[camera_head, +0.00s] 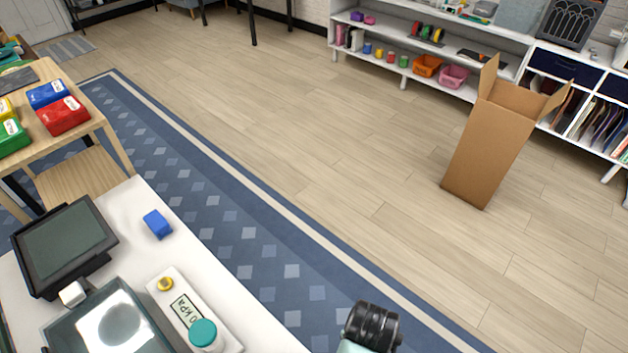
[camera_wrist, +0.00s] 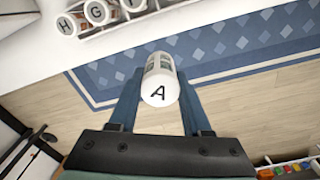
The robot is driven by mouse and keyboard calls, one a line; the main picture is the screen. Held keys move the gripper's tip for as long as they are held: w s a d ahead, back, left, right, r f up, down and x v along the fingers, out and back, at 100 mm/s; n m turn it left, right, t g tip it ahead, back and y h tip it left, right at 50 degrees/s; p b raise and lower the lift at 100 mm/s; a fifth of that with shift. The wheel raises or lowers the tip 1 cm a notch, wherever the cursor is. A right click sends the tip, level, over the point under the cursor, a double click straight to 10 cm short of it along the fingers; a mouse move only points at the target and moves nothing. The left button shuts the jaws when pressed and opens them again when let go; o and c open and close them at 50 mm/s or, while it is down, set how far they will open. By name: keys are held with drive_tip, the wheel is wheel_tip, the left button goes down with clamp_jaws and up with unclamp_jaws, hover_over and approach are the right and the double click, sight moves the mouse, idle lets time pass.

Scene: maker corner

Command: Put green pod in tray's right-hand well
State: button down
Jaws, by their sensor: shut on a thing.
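My gripper (camera_wrist: 160,86) is shut on a white cylinder (camera_wrist: 159,92) with a black letter A on its near end and a small coloured label on its side. The cylinder sits between the two blue fingers, above the floor and rug in the wrist view. I cannot make out any green on it, so I cannot tell if it is the green pod. White cylinders lettered H (camera_wrist: 68,25) and G (camera_wrist: 97,12), and another beside them, lie in a pale holder at the top of the wrist view. I cannot tell whether this holder is the tray; no right-hand well is clear.
The white table (camera_head: 138,196) bears a dark screen (camera_head: 66,246), a blue block (camera_head: 157,224), a white kPa device (camera_head: 218,327) with a teal round top and a glassy grey-teal box (camera_head: 72,327). A cardboard box (camera_head: 490,145) stands on open floor.

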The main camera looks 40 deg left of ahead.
drive_tip(key=s+a+f+m+b, duration=0.2)
drive_tip(key=s+a+m, duration=0.75)
drive_tip(key=a, duration=0.25)
drive_tip(key=shift+m, duration=0.45)
drive_tip(key=f, duration=0.9)
drive_tip(key=shift+w+d+f, duration=0.15)
drive_tip(key=shift+w+f, duration=0.15)
drive_tip(key=shift+w, duration=0.1)
drive_tip(key=shift+c, duration=1.8)
unclamp_jaws()
drive_tip(key=shift+f, duration=0.1)
wheel_tip(320, 180, up, 12)
